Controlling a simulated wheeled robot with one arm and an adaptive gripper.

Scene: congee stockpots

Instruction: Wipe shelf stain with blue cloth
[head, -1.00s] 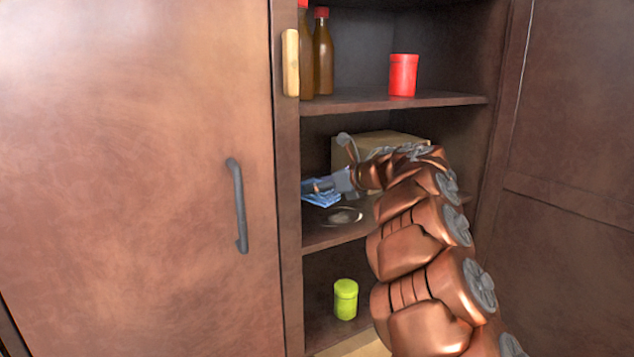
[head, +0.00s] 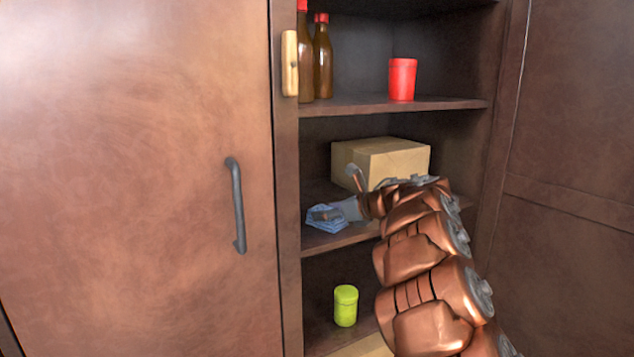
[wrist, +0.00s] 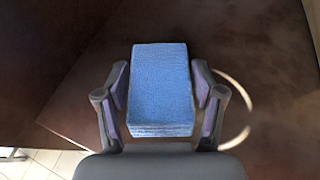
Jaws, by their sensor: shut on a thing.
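The folded blue cloth (head: 326,218) is at the left front of the middle shelf (head: 340,238). My gripper (head: 335,213) is shut on it. In the wrist view the blue cloth (wrist: 161,88) sits between the two fingers of my gripper (wrist: 161,95). The stain (wrist: 240,92) shows in the wrist view as a pale curved ring on the shelf, just right of the right finger. Part of the ring is hidden behind the cloth and gripper. In the head view the stain is hidden by the cloth and gripper.
A cardboard box (head: 380,160) stands behind my gripper on the middle shelf. Brown bottles (head: 322,60) and a red canister (head: 402,79) are on the upper shelf. A green canister (head: 345,305) is below. The closed left door (head: 140,180) borders the opening.

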